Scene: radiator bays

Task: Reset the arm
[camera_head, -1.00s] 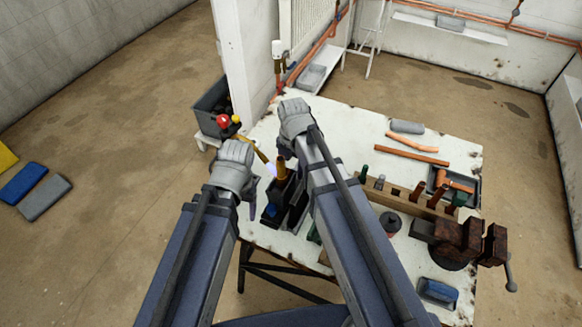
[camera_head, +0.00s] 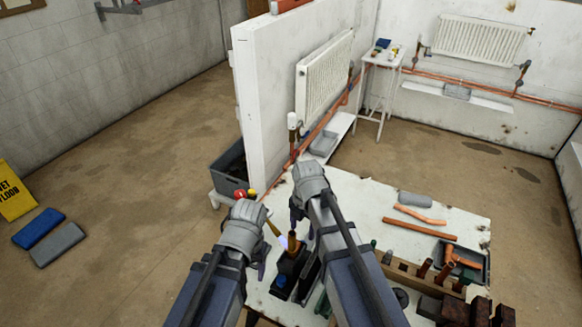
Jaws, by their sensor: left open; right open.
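My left gripper (camera_head: 258,240) is at the left edge of the white workbench (camera_head: 370,203), with its arm coming up from the bottom. Its fingers are partly hidden behind its wrist; it is open, and I see nothing held. My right gripper (camera_head: 297,208) is a little higher and to the right, above the bench's left part. It is open and appears empty. A dark tool holder (camera_head: 290,268) with a copper-coloured tip stands on the bench between the two arms.
A wooden rack (camera_head: 425,277), copper pipes (camera_head: 419,230) and a vise (camera_head: 466,311) are on the bench's right. A white partition (camera_head: 262,110) with a radiator (camera_head: 323,80) rises behind. A dark crate (camera_head: 229,171) stands left of it. A yellow sign (camera_head: 15,191) is far left.

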